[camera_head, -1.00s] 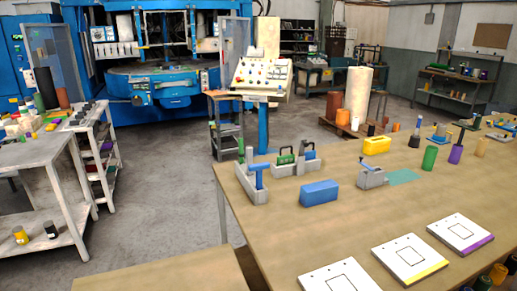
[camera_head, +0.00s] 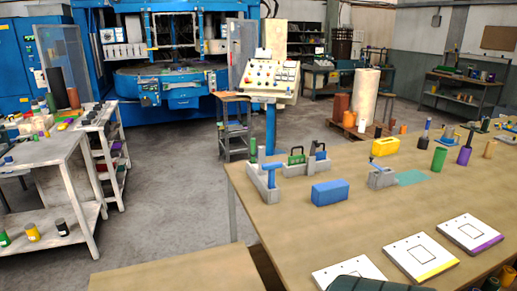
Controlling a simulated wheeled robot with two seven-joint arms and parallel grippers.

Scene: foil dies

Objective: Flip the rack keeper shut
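A small grey block (camera_head: 380,181) with a blue lever-like part stands farther right, next to a teal patch (camera_head: 411,177). Which part is the rack keeper, and how it lies, I cannot tell. A dark rounded part of mine shows at the bottom edge; no gripper fingers are visible.
A blue block (camera_head: 329,193) and a yellow block (camera_head: 384,146) lie on the table. White plates with coloured edges, such as the purple-edged one (camera_head: 470,234), line the near side. Green (camera_head: 438,158) and purple (camera_head: 464,155) cylinders stand at right.

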